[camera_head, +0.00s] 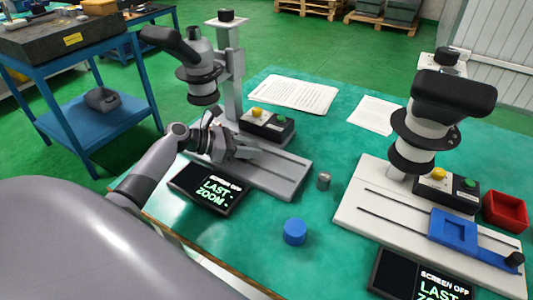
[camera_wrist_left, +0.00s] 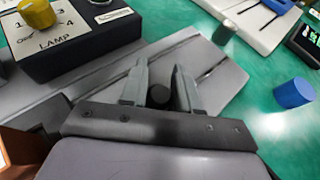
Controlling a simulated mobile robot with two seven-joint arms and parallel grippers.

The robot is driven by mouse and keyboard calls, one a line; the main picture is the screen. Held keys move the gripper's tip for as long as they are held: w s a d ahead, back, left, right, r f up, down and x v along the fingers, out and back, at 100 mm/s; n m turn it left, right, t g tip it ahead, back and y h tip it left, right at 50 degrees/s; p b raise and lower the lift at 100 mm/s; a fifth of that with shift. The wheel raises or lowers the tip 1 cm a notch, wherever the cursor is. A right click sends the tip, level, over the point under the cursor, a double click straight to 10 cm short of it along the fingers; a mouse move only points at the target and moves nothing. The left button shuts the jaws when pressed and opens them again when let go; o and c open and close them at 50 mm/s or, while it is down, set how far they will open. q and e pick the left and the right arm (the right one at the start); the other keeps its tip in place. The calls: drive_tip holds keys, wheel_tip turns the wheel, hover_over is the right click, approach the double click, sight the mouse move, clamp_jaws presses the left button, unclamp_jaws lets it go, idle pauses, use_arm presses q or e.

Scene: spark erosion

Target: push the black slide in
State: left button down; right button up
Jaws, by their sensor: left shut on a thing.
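My left gripper (camera_head: 240,150) is over the grey base of the left microscope (camera_head: 203,72), in front of its lamp box. In the left wrist view, the two fingers of the left gripper (camera_wrist_left: 160,80) are shut on a dark round knob (camera_wrist_left: 160,97), which sits between them low over the base. The black slide itself is not clearly visible; my gripper and arm cover that part of the base. The grey base (camera_head: 285,178) with its grooves shows to the right of the gripper. My right gripper is out of view.
A lamp box (camera_head: 266,124) stands behind the gripper, a screen (camera_head: 208,188) in front. A grey cylinder (camera_head: 324,181) and blue cylinder (camera_head: 294,232) stand on the green table. The right microscope (camera_head: 427,110) has a blue slide (camera_head: 453,231); a red bin (camera_head: 505,211) is beside it.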

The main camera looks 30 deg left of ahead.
use_arm(q)
drive_tip(key=shift+s+a, duration=0.1)
drive_tip(key=shift+a, duration=1.2)
drive_tip(key=c, duration=0.9)
unclamp_jaws()
drive_tip(key=shift+a, duration=0.15)
drive_tip(key=v, duration=0.7)
drive_tip(key=shift+s+r, duration=0.1)
drive_tip(key=shift+s, duration=0.05)
